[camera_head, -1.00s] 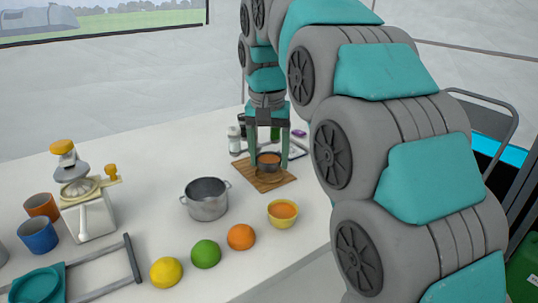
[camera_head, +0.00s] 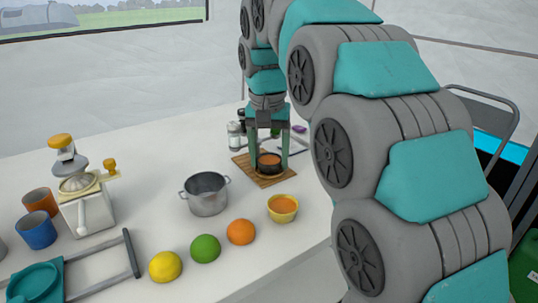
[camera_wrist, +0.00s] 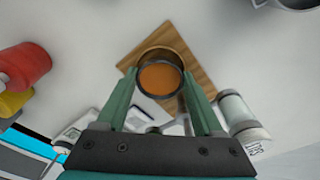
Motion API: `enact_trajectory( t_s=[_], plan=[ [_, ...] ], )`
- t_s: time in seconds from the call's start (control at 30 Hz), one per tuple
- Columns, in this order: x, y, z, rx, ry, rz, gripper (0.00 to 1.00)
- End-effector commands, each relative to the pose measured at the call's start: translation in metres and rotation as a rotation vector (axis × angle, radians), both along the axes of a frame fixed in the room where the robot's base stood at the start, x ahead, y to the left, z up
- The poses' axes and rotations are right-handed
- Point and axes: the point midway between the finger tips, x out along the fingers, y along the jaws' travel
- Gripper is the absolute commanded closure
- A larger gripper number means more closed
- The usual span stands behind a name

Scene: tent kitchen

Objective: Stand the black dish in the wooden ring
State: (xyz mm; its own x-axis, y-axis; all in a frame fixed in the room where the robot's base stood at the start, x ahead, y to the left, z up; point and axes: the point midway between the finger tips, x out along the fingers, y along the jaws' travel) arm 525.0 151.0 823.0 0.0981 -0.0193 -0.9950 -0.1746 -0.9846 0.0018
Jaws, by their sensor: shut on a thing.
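The black dish (camera_head: 269,158) holds an orange filling and is upright between the fingers of my gripper (camera_head: 270,164), which is shut on it. In the wrist view the dish (camera_wrist: 160,93) shows its dark rim and orange inside, with a green finger on either side. A brown wooden ring (camera_head: 270,172) shows low around the dish, on the wooden board (camera_head: 250,175). In the wrist view a brown band of it (camera_wrist: 164,42) shows beyond the dish. The dish is over or in the ring; I cannot tell whether it rests on the board.
A grey pot (camera_head: 206,196) and a yellow bowl (camera_head: 283,210) stand in front of the board. An orange (camera_head: 241,232), a green fruit (camera_head: 206,249) and a lemon (camera_head: 165,267) lie nearer. White-capped bottles (camera_head: 235,133) stand close behind the board, beside my gripper.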

Motion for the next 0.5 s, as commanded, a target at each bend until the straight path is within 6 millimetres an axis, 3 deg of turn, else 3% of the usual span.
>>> enact_trajectory(
  t_s=[0.5],
  plan=[
    [0.0004,-0.0001,0.0072,0.0,-0.001,0.0,0.62]
  ],
)
